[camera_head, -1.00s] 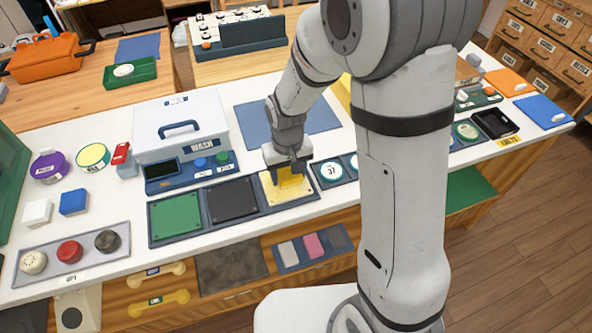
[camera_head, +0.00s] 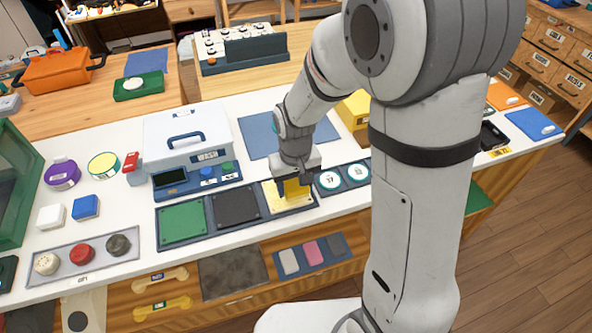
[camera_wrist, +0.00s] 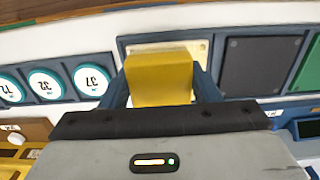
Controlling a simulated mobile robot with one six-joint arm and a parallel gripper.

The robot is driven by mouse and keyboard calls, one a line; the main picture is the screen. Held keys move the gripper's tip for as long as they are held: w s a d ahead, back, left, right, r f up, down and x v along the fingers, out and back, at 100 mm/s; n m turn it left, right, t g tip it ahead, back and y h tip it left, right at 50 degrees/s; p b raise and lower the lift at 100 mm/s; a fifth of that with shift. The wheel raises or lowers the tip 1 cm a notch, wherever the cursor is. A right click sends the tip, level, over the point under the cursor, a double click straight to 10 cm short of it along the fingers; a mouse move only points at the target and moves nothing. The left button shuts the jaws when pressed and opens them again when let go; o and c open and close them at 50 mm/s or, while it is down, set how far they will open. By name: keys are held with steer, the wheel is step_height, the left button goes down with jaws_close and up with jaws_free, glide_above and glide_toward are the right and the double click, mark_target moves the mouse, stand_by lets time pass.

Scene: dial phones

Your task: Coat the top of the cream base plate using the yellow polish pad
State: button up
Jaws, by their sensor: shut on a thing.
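The cream base plate (camera_head: 271,201) lies in the right-hand bay of a dark tray, beside a dark plate and a green plate. Part of it looks yellow in the head view. My gripper (camera_head: 291,187) is over it, shut on the yellow polish pad (camera_head: 298,188). In the wrist view the yellow pad (camera_wrist: 159,78) sits between my fingers and hides most of the cream plate (camera_wrist: 201,50). Whether the pad touches the plate is hard to tell.
The dark plate (camera_head: 236,206) and green plate (camera_head: 182,222) lie left of it. White numbered dials (camera_head: 329,180) sit just right. A white case (camera_head: 187,135) stands behind, and a blue mat (camera_head: 258,136) lies flat. Red, black and cream knobs (camera_head: 82,253) sit at the left.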

mark_target(295, 183)
steer(key=shift+r+p, duration=0.9)
steer(key=shift+r, duration=0.75)
steer(key=shift+f, duration=0.15)
